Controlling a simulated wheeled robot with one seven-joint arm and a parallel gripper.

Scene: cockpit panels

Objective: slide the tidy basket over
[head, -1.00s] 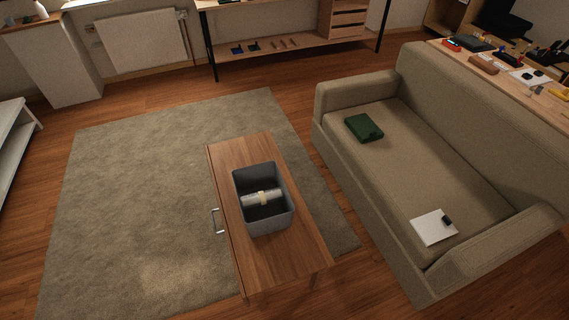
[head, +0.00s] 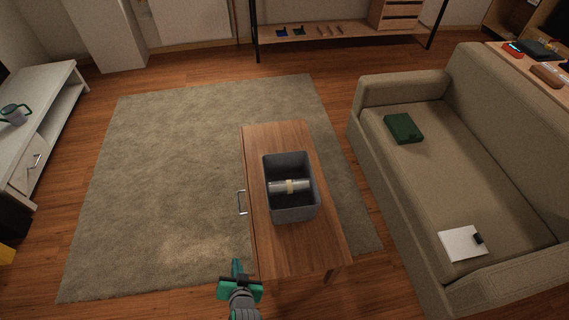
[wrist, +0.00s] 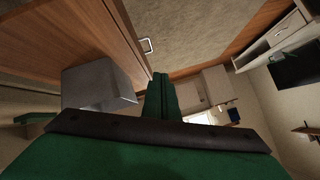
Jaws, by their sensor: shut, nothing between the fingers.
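The tidy basket is a grey open-topped bin (head: 292,212) standing on the wooden coffee table (head: 283,252). A silvery roll with a pale band (head: 290,186) lies inside it. In the wrist view the basket (wrist: 88,88) shows left of my fingers, apart from them. My gripper (head: 237,267), green and dark, is at the near left end of the table, on the near side of the basket and not touching it. In the wrist view its green fingers (wrist: 161,96) are together with nothing between them.
The sofa (head: 420,180) stands to the right, with a green box (head: 403,128) and white paper (head: 462,243) on it. The table has a metal handle (head: 242,202) on its left side. The rug (head: 180,170) to the left is clear. A white bench (head: 50,115) stands far left.

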